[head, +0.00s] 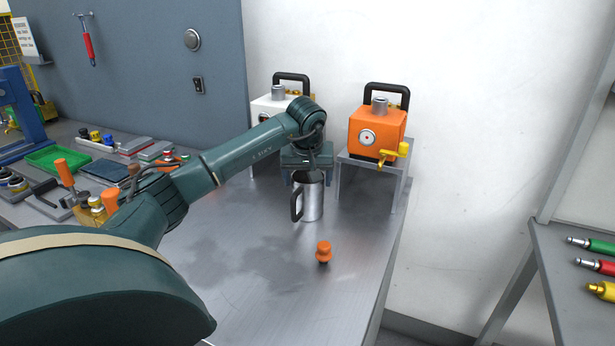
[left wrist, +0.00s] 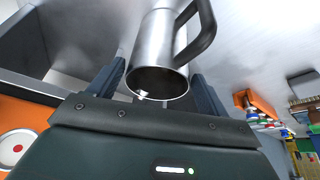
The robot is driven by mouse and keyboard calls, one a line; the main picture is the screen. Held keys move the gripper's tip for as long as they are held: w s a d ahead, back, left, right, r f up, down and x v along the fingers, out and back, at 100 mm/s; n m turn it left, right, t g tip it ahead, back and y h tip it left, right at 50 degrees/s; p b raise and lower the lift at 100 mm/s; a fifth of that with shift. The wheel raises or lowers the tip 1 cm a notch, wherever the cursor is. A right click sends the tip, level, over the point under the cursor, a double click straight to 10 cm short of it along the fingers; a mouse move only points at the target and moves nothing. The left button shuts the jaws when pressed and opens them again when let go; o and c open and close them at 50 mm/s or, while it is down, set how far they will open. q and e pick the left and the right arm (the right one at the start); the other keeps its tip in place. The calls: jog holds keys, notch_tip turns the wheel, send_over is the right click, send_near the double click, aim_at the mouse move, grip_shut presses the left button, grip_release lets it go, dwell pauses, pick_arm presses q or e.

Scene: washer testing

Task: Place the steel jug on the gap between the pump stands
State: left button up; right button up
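The steel jug (head: 313,203) stands upright on the metal bench, its black handle to the left; it also shows in the left wrist view (left wrist: 158,55). My left gripper (head: 311,178) is over the jug from above, with one finger on each side of its rim. The fingers (left wrist: 158,75) are wide apart and I see no clear grip on the jug. The orange pump (head: 376,130) sits on a grey stand (head: 394,172) at the right. The white pump (head: 268,104) is behind my arm, which hides most of its stand and the gap between the stands. My right gripper is out of view.
An orange-topped knob (head: 323,252) stands on the bench in front of the jug. A green tray (head: 58,158), tools and small parts crowd the left side. A side shelf (head: 575,268) with coloured handles is at the right.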

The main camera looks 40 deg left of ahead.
pick_arm(q)
jog(key=shift+o, duration=1.1)
jog(key=v, duration=1.2)
jog(key=shift+r, duration=0.1)
